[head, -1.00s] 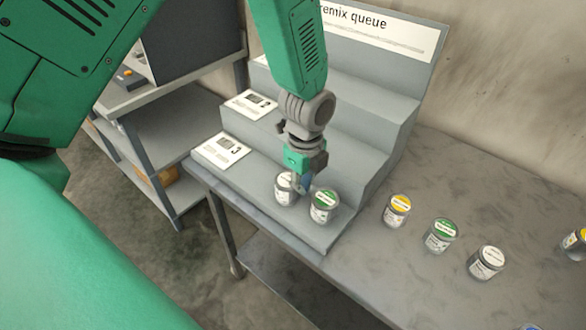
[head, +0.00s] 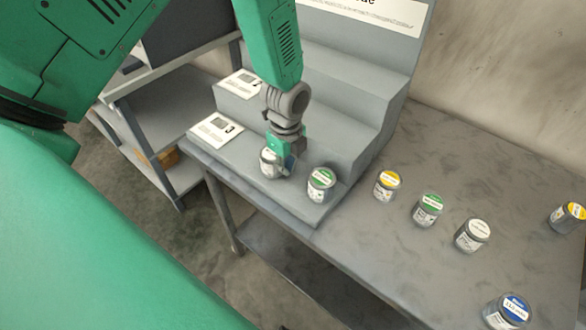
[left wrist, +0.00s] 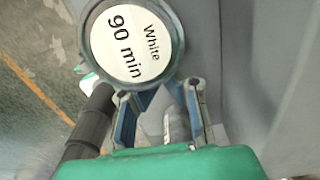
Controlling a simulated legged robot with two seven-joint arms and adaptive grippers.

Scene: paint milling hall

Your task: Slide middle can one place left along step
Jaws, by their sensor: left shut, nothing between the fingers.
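On the lowest step of the grey stepped stand (head: 238,158) are two cans. The white-lidded can (head: 268,163) stands to the left, partly hidden by my gripper. The green-lidded can (head: 321,184) stands near the step's right end, with a gap between them. My left gripper (head: 289,163) is shut and empty, at the white can's right side. In the left wrist view the white can's lid (left wrist: 132,42) reads "White 90 min", and the fingertips (left wrist: 158,96) are against or very close to its side; contact is hard to confirm. My right gripper is not in view.
A card marked 3 (head: 216,130) lies on the step left of the white can. On the table (head: 400,262) to the right stand several more cans, including a yellow-lidded (head: 388,186) and a green-lidded one (head: 428,210). A grey shelf unit (head: 175,112) stands left.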

